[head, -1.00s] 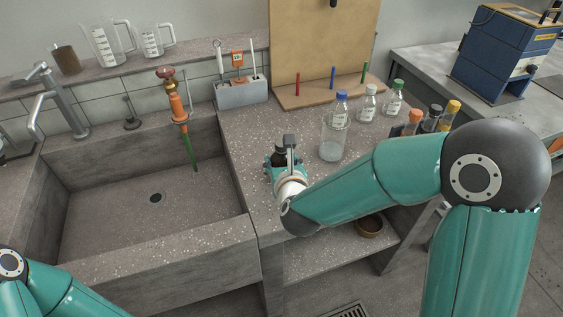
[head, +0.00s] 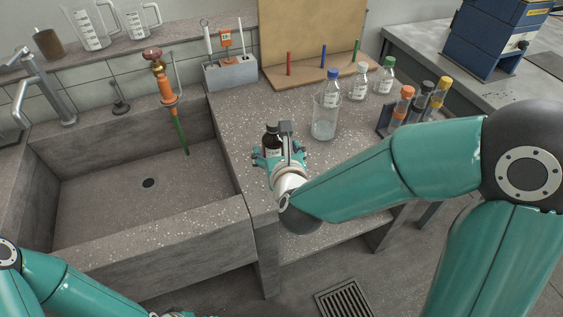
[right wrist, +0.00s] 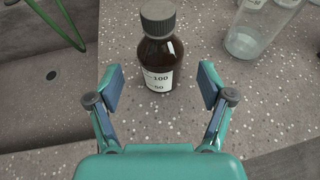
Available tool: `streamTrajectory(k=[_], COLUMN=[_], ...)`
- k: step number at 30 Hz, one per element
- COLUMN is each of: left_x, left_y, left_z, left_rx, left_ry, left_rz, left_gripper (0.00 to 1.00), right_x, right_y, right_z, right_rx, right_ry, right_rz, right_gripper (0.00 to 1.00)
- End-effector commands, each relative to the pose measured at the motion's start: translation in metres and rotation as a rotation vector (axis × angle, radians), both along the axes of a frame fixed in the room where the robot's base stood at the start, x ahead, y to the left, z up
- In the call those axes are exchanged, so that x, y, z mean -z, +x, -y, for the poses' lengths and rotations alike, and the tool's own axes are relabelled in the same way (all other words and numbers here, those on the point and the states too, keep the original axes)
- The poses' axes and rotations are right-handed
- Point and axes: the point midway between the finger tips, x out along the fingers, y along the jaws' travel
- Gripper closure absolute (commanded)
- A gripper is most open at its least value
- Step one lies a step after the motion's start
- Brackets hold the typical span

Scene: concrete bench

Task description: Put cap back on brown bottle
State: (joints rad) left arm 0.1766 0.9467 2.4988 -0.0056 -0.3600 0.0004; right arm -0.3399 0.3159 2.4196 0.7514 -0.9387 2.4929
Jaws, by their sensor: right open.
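The brown bottle (head: 271,140) stands upright on the speckled bench, right of the sink. In the right wrist view, the brown bottle (right wrist: 159,62) has a white label facing me and a black ribbed cap (right wrist: 158,16) sitting on its neck. Whether the cap is tight I cannot tell. My right gripper (right wrist: 162,74) is open and empty, its fingers spread either side of the bottle's lower front, with gaps on both sides. In the head view, my right gripper (head: 281,156) is in front of the bottle and partly hides it. My left arm shows at lower left; its gripper is not visible.
A clear glass beaker (head: 325,118) stands right of the bottle. Behind it are capped clear bottles (head: 359,84) and a rack of orange- and yellow-topped tubes (head: 400,107). The deep sink (head: 100,255) lies to the left. Bench near the bottle's left is bare.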

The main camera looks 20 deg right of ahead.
Motion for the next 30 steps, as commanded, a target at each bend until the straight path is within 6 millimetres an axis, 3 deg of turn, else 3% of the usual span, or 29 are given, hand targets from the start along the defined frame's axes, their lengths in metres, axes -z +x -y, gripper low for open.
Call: streamTrajectory(k=[6,12,30], left_x=[0.004,0.015,0.015], left_y=[0.0,0.0,0.0], left_z=[0.0,0.0,0.0], left_rx=[0.0,0.0,0.0], left_ry=[0.0,0.0,0.0], left_rz=[0.0,0.0,0.0], left_gripper=[0.41,0.41,0.41], right_x=[-0.017,-0.024,-0.026], right_y=[-0.042,-0.06,-0.064], right_z=[-0.007,-0.009,-0.009], right_rx=[-0.002,0.0,0.002], right_ry=[0.001,-0.001,-0.001], right_rz=[0.004,0.004,-0.001], right_gripper=[0.2,0.2,0.2])
